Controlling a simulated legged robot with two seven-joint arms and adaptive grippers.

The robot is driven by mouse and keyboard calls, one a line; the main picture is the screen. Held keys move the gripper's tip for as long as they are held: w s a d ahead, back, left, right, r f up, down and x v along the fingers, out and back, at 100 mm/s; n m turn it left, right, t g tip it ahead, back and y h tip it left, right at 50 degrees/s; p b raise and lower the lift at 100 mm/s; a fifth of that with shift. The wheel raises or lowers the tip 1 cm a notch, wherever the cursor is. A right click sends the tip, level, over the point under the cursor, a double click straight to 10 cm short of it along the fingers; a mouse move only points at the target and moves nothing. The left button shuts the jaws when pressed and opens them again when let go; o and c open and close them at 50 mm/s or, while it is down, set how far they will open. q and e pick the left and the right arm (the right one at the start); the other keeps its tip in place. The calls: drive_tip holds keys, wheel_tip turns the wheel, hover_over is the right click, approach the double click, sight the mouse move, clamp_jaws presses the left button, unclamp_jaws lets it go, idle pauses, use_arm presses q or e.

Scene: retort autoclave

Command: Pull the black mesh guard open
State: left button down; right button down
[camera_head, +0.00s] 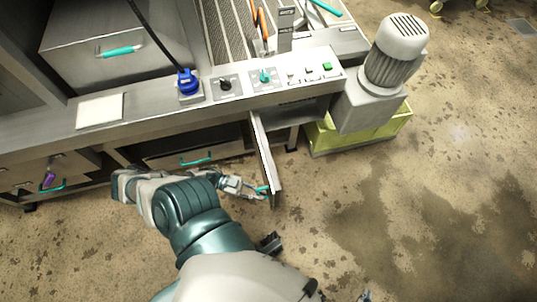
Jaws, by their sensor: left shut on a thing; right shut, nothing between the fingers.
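A thin hinged panel (264,152), which I take to be the guard, stands swung out from the front of the machine, below the control ledge. I see it nearly edge-on, so its mesh face cannot be made out. My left gripper (263,190) is at the panel's outer end, on its left side, shut on a small teal handle there that the fingers partly hide. My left arm reaches up to it from the bottom. Only a small tip of what seems to be my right gripper (366,297) shows at the bottom edge, away from the panel; it is shut and empty.
The control ledge (150,118) carries a blue knob (188,82), dials and buttons. A grey motor (394,52) stands over a yellow-green bin (360,133) to the right. Drawers with teal handles (196,161) are left of the panel. The stained floor at right is clear.

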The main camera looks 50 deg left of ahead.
use_arm(q)
drive_tip(key=shift+s+a, duration=0.25)
drive_tip(key=shift+s, duration=0.05)
drive_tip(key=c, duration=1.2)
unclamp_jaws()
drive_tip(key=v, duration=1.2)
drive_tip(key=shift+w+a+f, duration=0.1)
drive_tip(key=shift+a, duration=0.05)
